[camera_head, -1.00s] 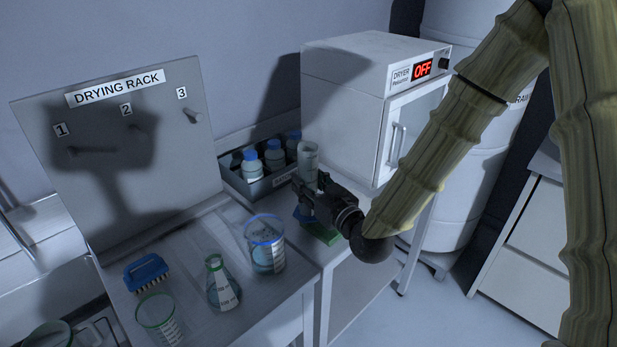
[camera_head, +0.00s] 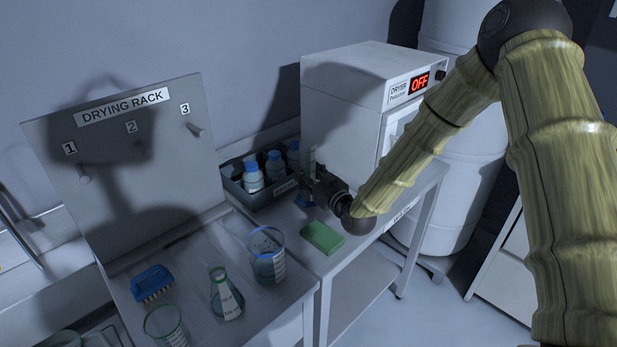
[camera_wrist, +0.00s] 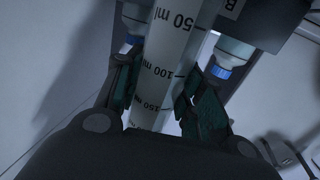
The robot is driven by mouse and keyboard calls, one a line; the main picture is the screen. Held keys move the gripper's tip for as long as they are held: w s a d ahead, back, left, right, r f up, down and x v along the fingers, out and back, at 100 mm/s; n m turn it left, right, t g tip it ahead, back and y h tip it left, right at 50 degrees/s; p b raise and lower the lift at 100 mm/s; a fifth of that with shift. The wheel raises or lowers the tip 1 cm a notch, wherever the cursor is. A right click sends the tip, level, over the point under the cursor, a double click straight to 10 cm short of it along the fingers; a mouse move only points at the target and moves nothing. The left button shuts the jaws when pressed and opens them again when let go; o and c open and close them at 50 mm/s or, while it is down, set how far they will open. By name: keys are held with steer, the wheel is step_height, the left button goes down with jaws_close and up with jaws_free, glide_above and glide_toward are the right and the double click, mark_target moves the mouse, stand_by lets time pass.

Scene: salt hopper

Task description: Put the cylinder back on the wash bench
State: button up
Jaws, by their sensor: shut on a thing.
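The fingers also show in the wrist view (camera_wrist: 160,95).
A grey crate (camera_head: 262,199) of blue-capped bottles and the dryer (camera_head: 340,100) stand close behind. A green sponge (camera_head: 322,237) lies in front. To the left are a beaker (camera_head: 268,262), a flask (camera_head: 226,297), a brush (camera_head: 152,283) and the drying rack (camera_head: 150,185).

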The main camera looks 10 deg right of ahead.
steer(key=shift+f+p, duration=0.35)
steer(key=shift+f, duration=0.8)
steer(key=shift+f, duration=0.2)
steer(key=o, duration=1.2)
steer(key=shift+c, duration=0.2)
steer(key=shift+r, duration=0.2)
steer(key=b+v, duration=0.4)
steer(key=v, duration=0.8)
steer(key=shift+r, duration=0.1)
